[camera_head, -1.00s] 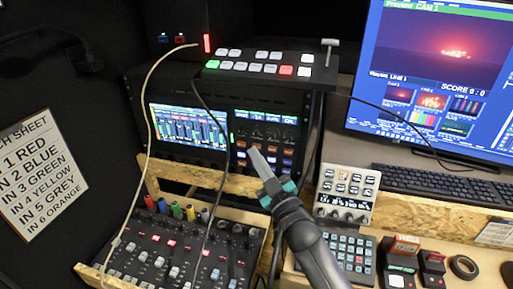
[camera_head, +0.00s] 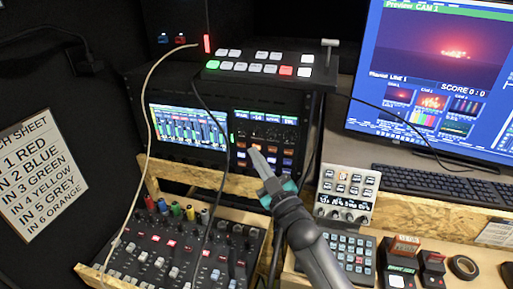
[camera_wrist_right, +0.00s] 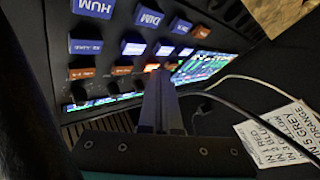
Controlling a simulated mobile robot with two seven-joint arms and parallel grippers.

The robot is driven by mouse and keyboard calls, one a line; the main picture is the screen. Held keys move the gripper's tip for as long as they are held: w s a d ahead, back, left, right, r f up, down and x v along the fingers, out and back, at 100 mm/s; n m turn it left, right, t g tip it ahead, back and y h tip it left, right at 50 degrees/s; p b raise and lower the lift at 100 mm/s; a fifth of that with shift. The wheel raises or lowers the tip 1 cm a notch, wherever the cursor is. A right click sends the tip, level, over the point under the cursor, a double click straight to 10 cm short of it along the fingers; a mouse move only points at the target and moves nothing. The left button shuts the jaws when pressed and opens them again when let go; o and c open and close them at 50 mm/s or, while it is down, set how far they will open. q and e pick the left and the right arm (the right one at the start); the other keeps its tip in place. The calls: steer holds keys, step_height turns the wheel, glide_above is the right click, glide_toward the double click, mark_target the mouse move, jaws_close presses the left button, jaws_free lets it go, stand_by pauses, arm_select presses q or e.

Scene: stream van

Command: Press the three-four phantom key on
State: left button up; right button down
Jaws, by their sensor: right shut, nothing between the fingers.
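The key panel (camera_head: 286,138) stands in the rack, to the right of the lit audio-meter screen (camera_head: 187,127). It has knobs, small displays and rows of blue and orange keys. My right gripper (camera_head: 254,152) is shut and empty, its fingertips in front of the panel's left part. In the right wrist view the shut fingers (camera_wrist_right: 162,76) point at a row of orange keys, close to a brightly lit orange key (camera_wrist_right: 151,67). Contact cannot be told. Blue keys (camera_wrist_right: 148,18) lie further along; their labels appear upside down. I cannot read which key is the three-four phantom one.
A switcher (camera_head: 262,66) sits above the rack. A pale cable (camera_head: 148,100) and a dark cable (camera_head: 222,120) hang in front of the rack. A small white panel (camera_head: 346,195) and a keyboard (camera_head: 430,185) are at right.

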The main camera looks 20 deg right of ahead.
steer(key=shift+s+a+p, duration=0.3)
steer(key=shift+s+a, duration=0.05)
steer(key=shift+s, duration=0.2)
steer(key=s+a, duration=0.1)
steer(key=s+a+p, duration=0.1)
steer(key=s, duration=0.1)
steer(key=s+a+p, duration=0.1)
steer(key=s, duration=0.1)
steer(key=shift+a, duration=0.15)
stand_by(2.5)
